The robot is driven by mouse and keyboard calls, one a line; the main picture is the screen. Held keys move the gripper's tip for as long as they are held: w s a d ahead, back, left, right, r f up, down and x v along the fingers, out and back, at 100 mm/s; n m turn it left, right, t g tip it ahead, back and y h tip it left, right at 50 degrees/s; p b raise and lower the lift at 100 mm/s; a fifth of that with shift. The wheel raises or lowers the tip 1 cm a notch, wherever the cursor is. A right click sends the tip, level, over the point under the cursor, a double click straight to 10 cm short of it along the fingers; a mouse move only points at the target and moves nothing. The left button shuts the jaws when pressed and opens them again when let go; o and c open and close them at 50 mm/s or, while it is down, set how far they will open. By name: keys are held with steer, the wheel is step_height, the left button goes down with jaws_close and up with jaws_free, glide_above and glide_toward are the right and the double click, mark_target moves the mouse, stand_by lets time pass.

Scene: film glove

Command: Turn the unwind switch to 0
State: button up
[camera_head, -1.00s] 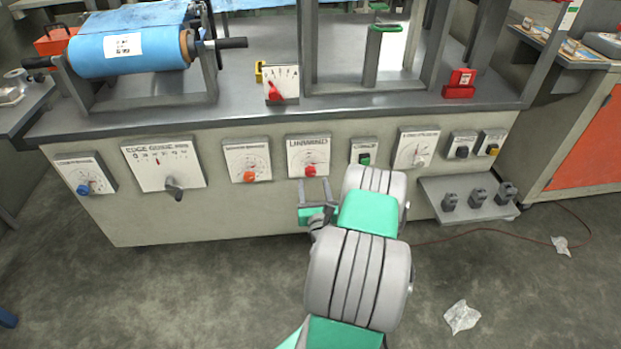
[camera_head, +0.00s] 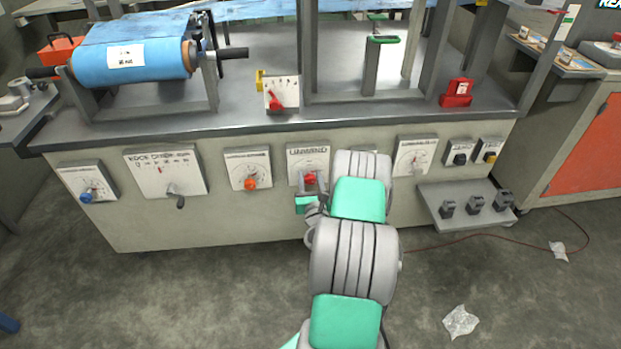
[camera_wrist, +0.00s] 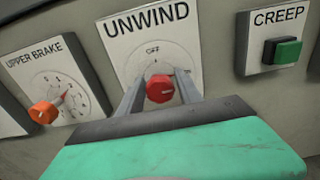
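The unwind switch is a red knob (camera_wrist: 160,88) on a white plate labelled UNWIND (camera_wrist: 150,43), with OFF printed above the knob. In the head view the red knob (camera_head: 310,178) shows on the front panel just beyond my gripper (camera_head: 311,188). In the wrist view my gripper (camera_wrist: 159,78) has one finger left and one right of the knob, with a narrow gap on each side. The fingers look open and not closed on it. The knob's pointer and any 0 mark are not readable.
The orange UPPER BRAKE knob (camera_wrist: 43,112) is to the left and the green CREEP button (camera_wrist: 284,51) to the right. The bench edge (camera_head: 230,131) overhangs above the panel. A shelf with several pedals (camera_head: 470,215) juts out at the right.

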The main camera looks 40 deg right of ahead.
jaws_close()
stand_by(0.5)
steer(key=n, duration=0.4)
steer(key=shift+n+b, duration=0.3)
steer(key=n+b, duration=0.1)
steer(key=n, duration=0.3)
steer(key=shift+f+n, duration=0.1)
steer(key=shift+n, duration=0.2)
steer(key=n+b, duration=0.1)
steer(key=n, duration=0.3)
steer(key=shift+n, duration=0.3)
steer(key=shift+n+b, duration=0.7)
steer(key=shift+n, duration=1.3)
